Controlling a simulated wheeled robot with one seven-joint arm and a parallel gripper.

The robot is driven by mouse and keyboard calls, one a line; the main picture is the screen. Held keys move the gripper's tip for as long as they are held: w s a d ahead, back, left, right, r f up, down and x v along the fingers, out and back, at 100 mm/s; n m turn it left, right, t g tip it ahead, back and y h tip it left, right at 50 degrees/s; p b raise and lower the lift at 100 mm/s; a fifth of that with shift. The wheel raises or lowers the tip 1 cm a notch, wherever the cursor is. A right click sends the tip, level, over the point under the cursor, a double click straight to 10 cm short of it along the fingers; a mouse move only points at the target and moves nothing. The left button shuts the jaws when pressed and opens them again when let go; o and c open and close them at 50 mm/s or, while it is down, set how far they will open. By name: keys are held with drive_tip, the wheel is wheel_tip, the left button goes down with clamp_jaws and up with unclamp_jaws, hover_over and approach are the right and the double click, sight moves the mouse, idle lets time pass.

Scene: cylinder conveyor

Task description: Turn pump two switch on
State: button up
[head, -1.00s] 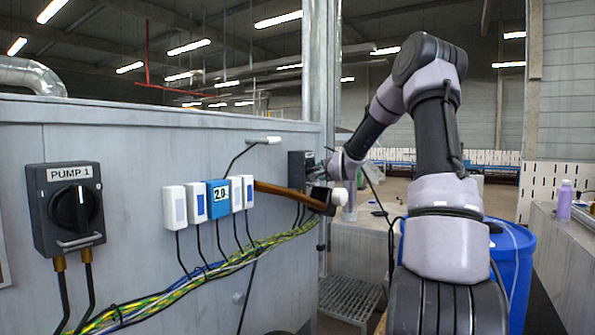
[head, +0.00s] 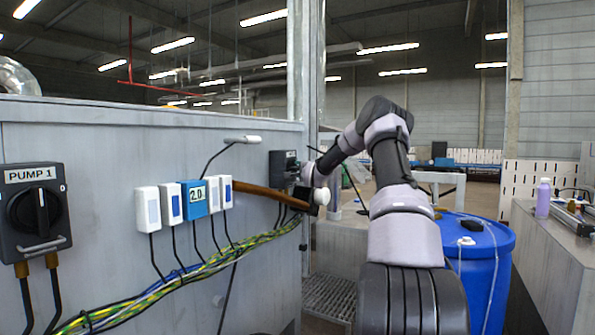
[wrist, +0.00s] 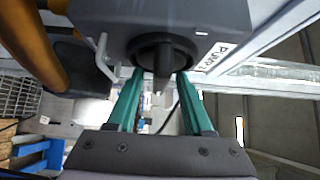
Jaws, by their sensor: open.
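The pump two switch is a dark grey box (wrist: 225,15) with a round black knob (wrist: 163,56), seen close in the wrist view. Its label (wrist: 215,58) reads PUMP, with the end hard to read. The knob's raised bar points along the fingers. My gripper (wrist: 159,76) is open, its two teal fingertips on either side of the knob's bar; whether they touch it I cannot tell. In the head view the box (head: 280,163) sits at the panel's far right end, and my wrist hides its knob.
The pump 1 switch (head: 36,210) is at the near left of the grey panel (head: 90,140). White sensor boxes and a blue 2.0 box (head: 195,199) lie between. A blue barrel (head: 490,270) stands right of my arm.

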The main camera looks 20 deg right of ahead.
drive_tip(key=shift+w, duration=0.5)
clamp_jaws()
